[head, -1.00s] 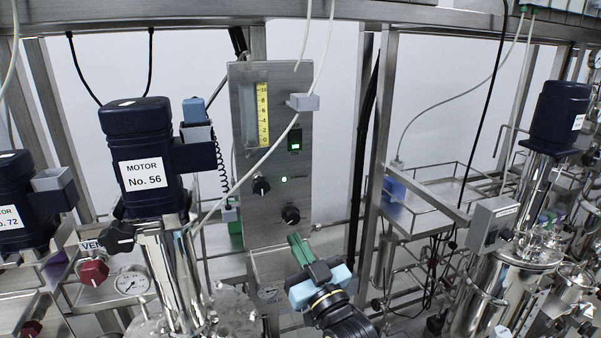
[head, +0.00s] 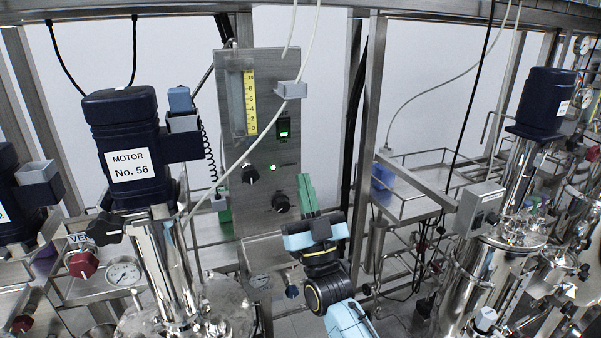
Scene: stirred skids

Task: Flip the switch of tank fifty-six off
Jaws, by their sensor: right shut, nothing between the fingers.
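The dark blue motor labelled "MOTOR No. 56" (head: 128,150) stands on a steel tank top at the left. Beside it is an upright steel control panel (head: 232,165). The panel carries a black rocker switch (head: 284,128) with a lit green face, and a small green lamp (head: 273,167) glows below it. My right gripper (head: 304,181) has green fingers, shut and empty, pointing up. Its tips are below and right of the switch, close to the panel's right edge; I cannot tell if they touch the panel. My left gripper is out of view.
Two black knobs, an upper one (head: 250,174) and a lower one (head: 281,203), sit on the panel. A pale hose (head: 262,130) crosses before it. A steel post (head: 367,130) stands right of the panel. A grey box (head: 481,207) and another tank are further right.

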